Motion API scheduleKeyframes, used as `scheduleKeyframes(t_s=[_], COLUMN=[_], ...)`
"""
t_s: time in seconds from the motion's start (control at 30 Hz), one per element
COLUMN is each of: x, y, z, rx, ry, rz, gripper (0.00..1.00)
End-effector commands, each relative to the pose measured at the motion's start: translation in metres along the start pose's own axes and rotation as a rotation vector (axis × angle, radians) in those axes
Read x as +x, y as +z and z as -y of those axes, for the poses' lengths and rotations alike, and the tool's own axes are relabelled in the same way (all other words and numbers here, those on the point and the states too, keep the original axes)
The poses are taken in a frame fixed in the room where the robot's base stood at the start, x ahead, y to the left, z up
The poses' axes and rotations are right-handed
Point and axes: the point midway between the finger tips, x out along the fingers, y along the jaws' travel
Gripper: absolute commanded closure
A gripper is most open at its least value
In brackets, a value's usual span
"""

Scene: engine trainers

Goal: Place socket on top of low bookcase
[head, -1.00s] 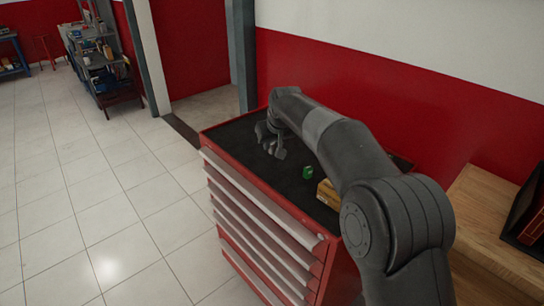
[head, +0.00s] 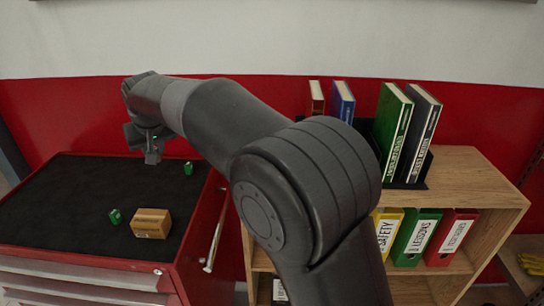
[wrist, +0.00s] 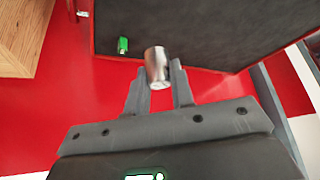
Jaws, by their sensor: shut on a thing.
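The socket (wrist: 156,66), a shiny metal cylinder, sits between the fingertips of my gripper (wrist: 158,82) in the wrist view, and the gripper is shut on it. In the head view my gripper (head: 152,155) hangs above the back right part of the black-topped tool chest; I cannot make out the socket there. The low bookcase (head: 475,190) is light wood and stands right of the chest, partly hidden by my arm. Its top holds books in a black holder, with bare wood at the right. A wooden edge (wrist: 22,30) shows at the left of the wrist view.
On the red tool chest (head: 60,200) are a yellow-brown box (head: 151,223), a green item (head: 115,216) beside it, and another green item (head: 188,168) near the back. Upright books (head: 392,130) stand at the back of the bookcase top. Binders (head: 415,238) fill its shelf.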

Motion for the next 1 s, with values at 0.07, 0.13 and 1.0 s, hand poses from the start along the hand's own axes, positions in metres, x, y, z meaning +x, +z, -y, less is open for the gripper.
scheduleKeyframes(t_s=[0.07,0.13,1.0], x=[-0.019,-0.034,-0.160], y=[0.011,0.024,0.221], z=[-0.042,-0.076,-0.306], rx=[0.076,0.141,0.726], ry=[0.044,0.081,0.416], rz=[-0.003,-0.003,-0.001], gripper=[1.00,1.00,1.00])
